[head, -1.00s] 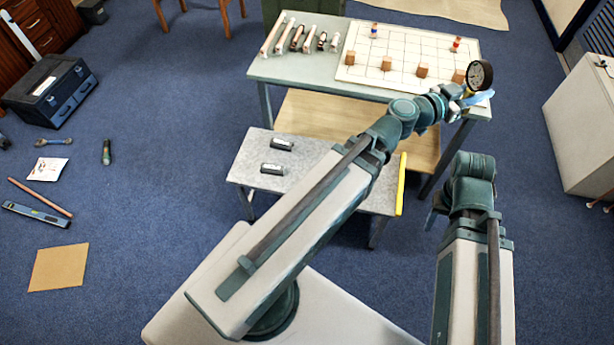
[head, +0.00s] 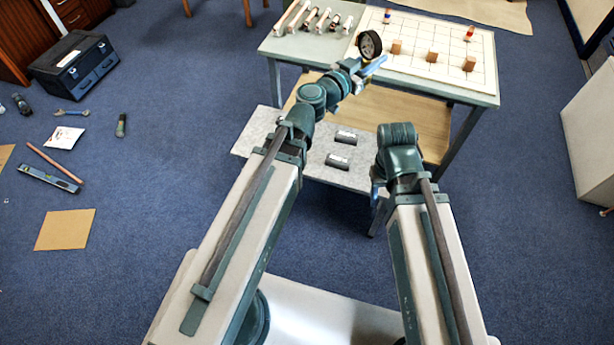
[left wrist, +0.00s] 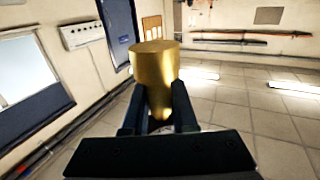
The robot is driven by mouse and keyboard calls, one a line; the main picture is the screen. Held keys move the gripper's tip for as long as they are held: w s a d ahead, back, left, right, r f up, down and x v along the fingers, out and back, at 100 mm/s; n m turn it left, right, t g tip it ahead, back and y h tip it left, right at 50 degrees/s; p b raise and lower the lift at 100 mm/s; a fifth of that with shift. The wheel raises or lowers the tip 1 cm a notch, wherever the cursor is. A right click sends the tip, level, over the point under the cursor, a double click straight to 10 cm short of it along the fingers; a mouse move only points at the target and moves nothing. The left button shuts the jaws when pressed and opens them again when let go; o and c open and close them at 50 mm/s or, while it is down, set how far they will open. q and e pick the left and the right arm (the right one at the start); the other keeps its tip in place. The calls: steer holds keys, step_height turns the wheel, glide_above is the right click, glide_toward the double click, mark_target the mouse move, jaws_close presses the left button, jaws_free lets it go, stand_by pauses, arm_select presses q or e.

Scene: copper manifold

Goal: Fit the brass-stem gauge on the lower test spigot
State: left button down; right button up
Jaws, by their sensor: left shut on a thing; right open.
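The gauge (head: 369,44) has a round black-rimmed dial and is held up in the head view, in front of the worktable's far part. My left gripper (head: 370,64) is shut on it. In the left wrist view a smooth brass cylinder (left wrist: 155,72), which looks like its stem, stands between the two dark fingers (left wrist: 158,112). My right gripper (head: 377,190) hangs low near the grey bench, mostly hidden by its own wrist; it is open. I cannot make out the manifold or the lower test spigot in either view.
The worktable (head: 476,96) bears a pale gridded board (head: 447,47) with several wooden blocks, and several pipe-like pieces (head: 310,20) in a row. A low grey bench (head: 262,135) holds two dark items (head: 346,136). A white cabinet (head: 592,135) stands right. Open carpet lies between.

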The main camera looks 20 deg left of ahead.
arm_select(q)
steer(key=w+a+f+n+t+y+b, duration=0.1)
steer(key=w+a+f+n+y+b, duration=0.15)
steer(key=a+f+b, duration=1.25)
steer(key=w+a+f+n+y+b, duration=0.1)
steer(key=a+f+y+b, duration=0.4)
steer(key=f+b, duration=1.8)
steer(key=w+a+f+n+t+b, duration=0.1)
steer(key=w+a+f+n+b, duration=0.1)
steer(key=a+f+b, duration=1.4)
steer(key=w+d+f+b, duration=0.1)
steer(key=w+d, duration=0.1)
steer(key=d, duration=0.4)
steer(key=w+d+f+b, duration=0.1)
steer(key=w+d+f, duration=0.1)
steer(key=d, duration=0.4)
steer(key=w+d+f+b, duration=0.1)
steer(key=w+d+f, duration=0.1)
steer(key=d, duration=0.4)
steer(key=shift+w+f, duration=0.25)
step_height(320, 180, down, 4)
steer(key=b, duration=0.3)
steer(key=shift+r, duration=0.25)
steer(key=shift+f+b, duration=0.2)
steer(key=shift+b, duration=0.2)
steer(key=c, duration=0.7)
jaws_free()
steer(key=shift+r, duration=0.2)
